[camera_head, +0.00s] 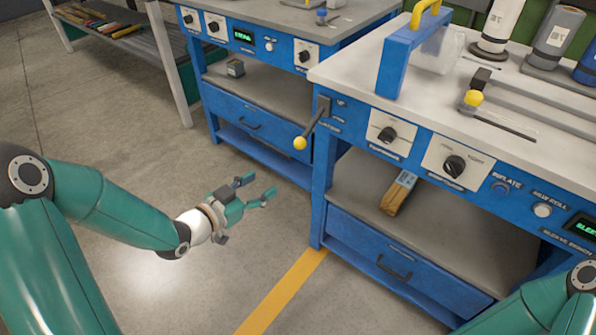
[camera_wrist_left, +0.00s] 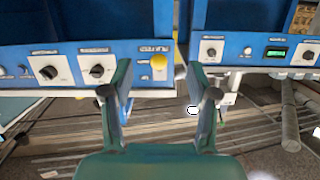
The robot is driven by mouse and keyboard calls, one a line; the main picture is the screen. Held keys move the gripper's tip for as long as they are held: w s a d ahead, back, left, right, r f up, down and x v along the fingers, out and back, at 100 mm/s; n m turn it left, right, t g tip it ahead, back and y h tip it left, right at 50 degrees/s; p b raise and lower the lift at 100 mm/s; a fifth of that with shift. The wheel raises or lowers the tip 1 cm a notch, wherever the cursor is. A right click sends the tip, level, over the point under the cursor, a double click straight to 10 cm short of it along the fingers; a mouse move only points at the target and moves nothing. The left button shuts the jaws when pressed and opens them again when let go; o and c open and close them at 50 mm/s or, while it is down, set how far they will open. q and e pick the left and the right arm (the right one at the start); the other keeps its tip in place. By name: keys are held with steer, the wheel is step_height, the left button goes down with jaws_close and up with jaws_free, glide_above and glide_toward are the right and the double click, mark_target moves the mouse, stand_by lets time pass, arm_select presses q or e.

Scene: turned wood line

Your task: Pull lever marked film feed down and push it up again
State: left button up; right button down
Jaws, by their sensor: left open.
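A lever (camera_head: 312,122) with a dark shaft and a yellow ball knob sticks out from the left end of the right bench's blue front panel. Its knob hangs lower than its mount. The small labels beside it are too blurred to read. My left gripper (camera_head: 258,188) is open and empty, below and to the left of the knob, not touching it. In the left wrist view the yellow knob (camera_wrist_left: 158,67) shows between the open fingers, nearer the left one, and apparently beyond them. Part of my right arm shows at bottom right; its gripper is out of view.
A second yellow-knobbed lever (camera_head: 473,98) stands on the right bench top (camera_head: 440,110). A blue frame with a yellow handle (camera_head: 425,12) rises nearby. Dials (camera_head: 388,134) line the front panel. A second blue bench (camera_head: 250,110) stands behind. The floor around the left gripper is clear.

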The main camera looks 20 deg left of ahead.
mark_target(300, 143)
arm_select(q)
steer(key=w+d+r+m+b, duration=0.1)
steer(key=w+d, duration=0.1)
steer(key=w, duration=0.2)
steer(key=w+d+m+t+h+b, duration=0.1)
steer(key=w+b, duration=0.1)
steer(key=w, duration=0.3)
steer(key=w+d+r+m+t+b, duration=0.1)
steer(key=w+d, duration=0.1)
steer(key=w, duration=0.3)
steer(key=shift+w+d+r+h+b, duration=0.1)
steer(key=shift+d+r+h+b, duration=0.2)
steer(key=shift+d+h, duration=0.1)
arm_select(e)
step_height(300, 143, down, 7)
arm_select(q)
steer(key=shift+a, duration=0.1)
arm_select(e)
steer(key=shift+r, duration=0.1)
arm_select(q)
jaws_close()
steer(key=shift+r, duration=0.1)
arm_select(e)
steer(key=shift+d, duration=0.1)
